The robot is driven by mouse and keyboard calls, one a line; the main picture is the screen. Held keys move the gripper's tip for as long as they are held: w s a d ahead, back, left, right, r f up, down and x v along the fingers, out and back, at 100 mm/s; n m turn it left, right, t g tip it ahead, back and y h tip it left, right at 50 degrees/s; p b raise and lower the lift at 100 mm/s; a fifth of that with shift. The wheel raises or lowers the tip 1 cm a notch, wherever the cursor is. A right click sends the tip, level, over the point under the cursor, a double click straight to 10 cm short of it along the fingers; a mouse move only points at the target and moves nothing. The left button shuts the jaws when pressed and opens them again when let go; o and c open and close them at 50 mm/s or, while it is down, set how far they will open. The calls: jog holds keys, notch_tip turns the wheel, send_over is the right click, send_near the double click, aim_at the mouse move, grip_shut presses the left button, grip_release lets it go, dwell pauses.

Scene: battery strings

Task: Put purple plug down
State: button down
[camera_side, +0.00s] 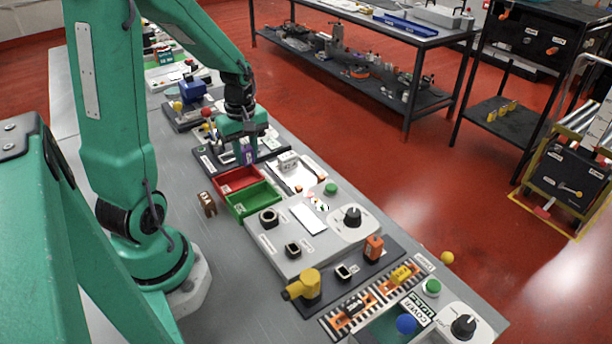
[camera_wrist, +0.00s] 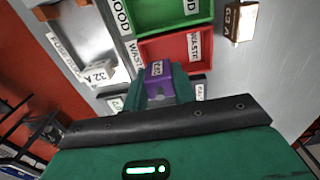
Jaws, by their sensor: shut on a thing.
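The purple plug (camera_wrist: 158,72) is a small purple block with a white label on top. My gripper (camera_wrist: 160,90) is shut on it in the wrist view. In the side view my gripper (camera_side: 243,150) is over the dark board behind the red bin, and the plug (camera_side: 248,156) shows as a purple patch at its fingertips. The red bin (camera_side: 221,190), labelled WASTE, lies just beyond the plug in the wrist view. Whether the plug touches anything beneath it I cannot tell.
The green bin (camera_side: 236,213) adjoins the red one. A small brown block (camera_side: 206,204) stands left of the bins. A white tray (camera_side: 312,182) with a grey block (camera_side: 288,161) is to their right. The bare grey table (camera_side: 230,270) is clear in front.

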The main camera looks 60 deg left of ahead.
aim_at(248, 167)
jog(key=shift+a+f, duration=0.3)
jog(key=shift+a, duration=0.2)
jog(key=shift+f, duration=0.15)
jog(key=shift+f, duration=1.9)
jog(key=shift+f, duration=0.55)
jog(key=c, duration=1.1)
grip_release()
jog(key=shift+c, duration=0.2)
jog(key=shift+w+r, duration=0.1)
